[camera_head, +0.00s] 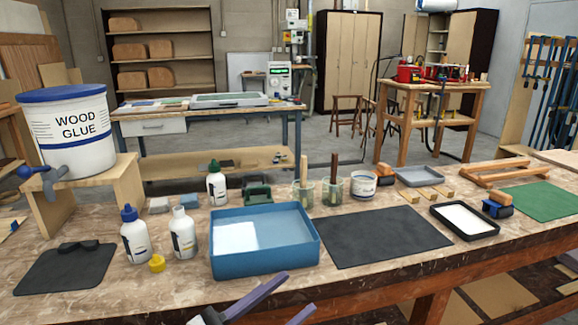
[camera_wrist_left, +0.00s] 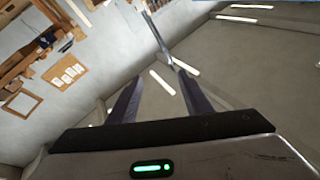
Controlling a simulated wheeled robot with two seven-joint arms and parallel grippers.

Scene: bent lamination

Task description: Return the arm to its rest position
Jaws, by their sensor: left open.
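My left gripper (camera_head: 298,291) shows at the bottom centre of the head view, in front of the workbench's near edge. Its two dark purple-grey fingers are spread apart and point up to the right. Nothing is between them. In the left wrist view the two fingers (camera_wrist_left: 159,76) stand apart, with only the room's walls and ceiling lights beyond them. Most of the left arm is below the picture. My right gripper is not in view.
The wooden workbench (camera_head: 180,291) holds a blue tray (camera_head: 263,260), a black mat (camera_head: 378,237), white glue bottles (camera_head: 135,240), a yellow cap (camera_head: 157,264) and a large wood glue bucket (camera_head: 72,130) on a stand. The blue tray is the nearest large item to the gripper.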

